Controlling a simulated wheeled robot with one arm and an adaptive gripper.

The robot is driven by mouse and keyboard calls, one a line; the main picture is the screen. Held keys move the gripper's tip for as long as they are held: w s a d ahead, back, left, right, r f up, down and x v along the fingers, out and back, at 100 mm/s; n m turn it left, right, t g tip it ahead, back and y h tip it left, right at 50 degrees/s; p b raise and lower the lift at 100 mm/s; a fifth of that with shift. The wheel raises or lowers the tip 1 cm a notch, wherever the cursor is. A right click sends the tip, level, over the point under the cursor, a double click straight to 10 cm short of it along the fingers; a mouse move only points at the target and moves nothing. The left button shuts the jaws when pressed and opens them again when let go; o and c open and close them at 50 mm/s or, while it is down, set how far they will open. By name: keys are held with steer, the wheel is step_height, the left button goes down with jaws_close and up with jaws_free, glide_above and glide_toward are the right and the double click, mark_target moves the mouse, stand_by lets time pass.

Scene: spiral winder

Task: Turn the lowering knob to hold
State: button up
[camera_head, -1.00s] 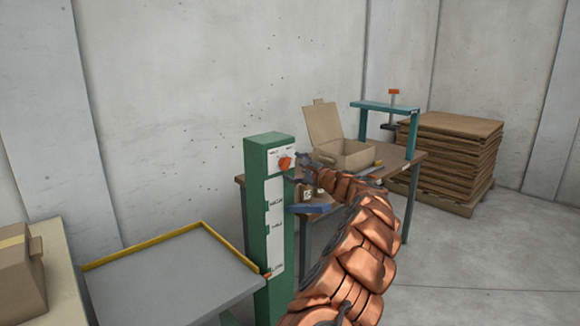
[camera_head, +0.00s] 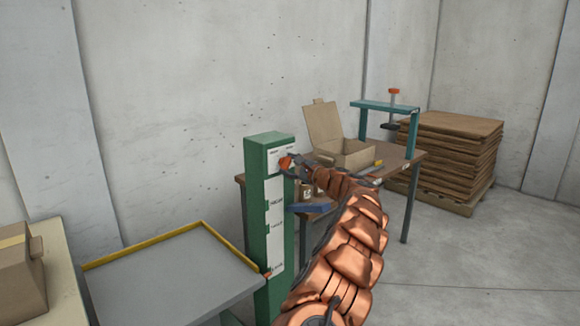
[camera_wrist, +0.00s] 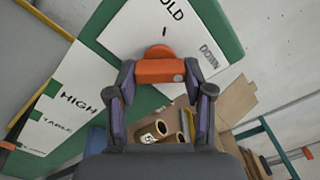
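The orange lowering knob (camera_head: 285,162) sits high on the white plate of a green post (camera_head: 268,147). In the wrist view the knob (camera_wrist: 158,70) is a bar lying roughly level, with a grey dot at its right end. The word HOLD (camera_wrist: 172,10) is above the knob, partly cut off, and DOWN (camera_wrist: 209,57) is to its right. My gripper (camera_head: 292,163) is at the knob; in the wrist view my gripper (camera_wrist: 160,72) has one fingertip at each end of the bar. I cannot tell whether both fingers press on it.
A bench (camera_head: 412,160) with an open cardboard box (camera_head: 350,153) and a teal frame (camera_head: 387,107) stands behind my arm. A grey platform (camera_head: 170,275) with a yellow edge is left of the post. Stacked cardboard (camera_head: 455,155) is at the back right.

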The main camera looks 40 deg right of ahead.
steer(key=c, duration=0.5)
steer(key=shift+f+b, duration=0.1)
steer(key=shift+b, duration=0.35)
steer(key=shift+f+n+b, duration=0.15)
steer(key=shift+n+b, duration=0.65)
steer(key=shift+r+n+b, duration=0.15)
steer(key=shift+n+b, duration=2.8)
steer(key=shift+n, duration=0.6)
steer(key=shift+r+n+b, duration=0.1)
steer(key=shift+n+b, duration=2.85)
steer(key=shift+n, duration=0.6)
